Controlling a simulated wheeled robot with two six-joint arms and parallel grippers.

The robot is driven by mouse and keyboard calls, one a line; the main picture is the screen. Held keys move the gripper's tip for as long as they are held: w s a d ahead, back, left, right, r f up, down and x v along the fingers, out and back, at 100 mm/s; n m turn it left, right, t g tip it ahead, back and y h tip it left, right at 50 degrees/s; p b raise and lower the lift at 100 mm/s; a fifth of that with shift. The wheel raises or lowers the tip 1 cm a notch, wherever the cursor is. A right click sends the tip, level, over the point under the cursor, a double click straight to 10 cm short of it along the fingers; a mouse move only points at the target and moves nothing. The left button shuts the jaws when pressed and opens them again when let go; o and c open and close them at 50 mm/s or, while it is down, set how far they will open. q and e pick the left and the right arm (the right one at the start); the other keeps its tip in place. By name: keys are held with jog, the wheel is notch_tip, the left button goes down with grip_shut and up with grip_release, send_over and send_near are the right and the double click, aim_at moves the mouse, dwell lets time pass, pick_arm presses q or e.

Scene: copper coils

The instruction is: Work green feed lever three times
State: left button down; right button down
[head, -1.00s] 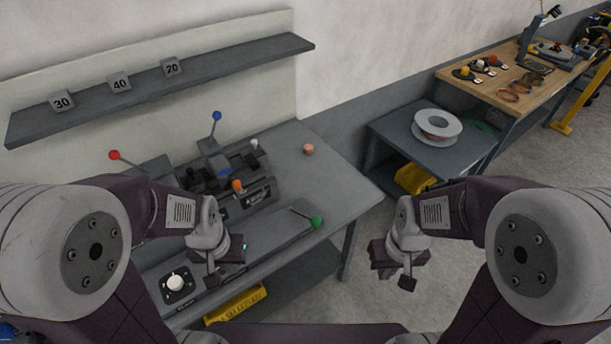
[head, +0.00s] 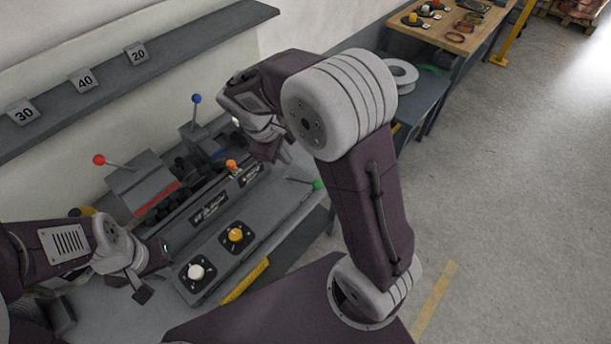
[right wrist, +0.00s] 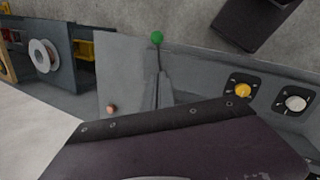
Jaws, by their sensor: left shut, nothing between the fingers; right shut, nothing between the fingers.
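The green feed lever has a green ball knob (head: 318,185) on a thin grey rod at the right end of the bench front. In the right wrist view its green knob (right wrist: 157,38) stands above the middle, with the rod running down from it. My right gripper (head: 284,156) is up and left of the green knob in the head view, shut and empty, apart from the lever. Its fingertips are partly hidden by my arm. My left gripper (head: 143,295) is shut and empty at the lower left, left of the white knob.
A yellow knob (head: 235,235) and a white knob (head: 196,272) sit on the front panel. A shelf (head: 190,42) with number plates is behind. Open floor lies right.

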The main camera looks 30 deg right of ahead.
pick_arm(q)
jog(key=shift+a+r+p, duration=0.1)
jog(key=shift+r+p, duration=0.35)
pick_arm(e)
jog(key=s+d+x, duration=0.1)
jog(key=s+x, duration=0.1)
jog(key=x, duration=1)
jog(key=shift+d, duration=0.5)
pick_arm(q)
jog(key=shift+a+f, duration=0.1)
pick_arm(e)
jog(key=shift+a+f, duration=0.1)
jog(key=shift+f, duration=0.05)
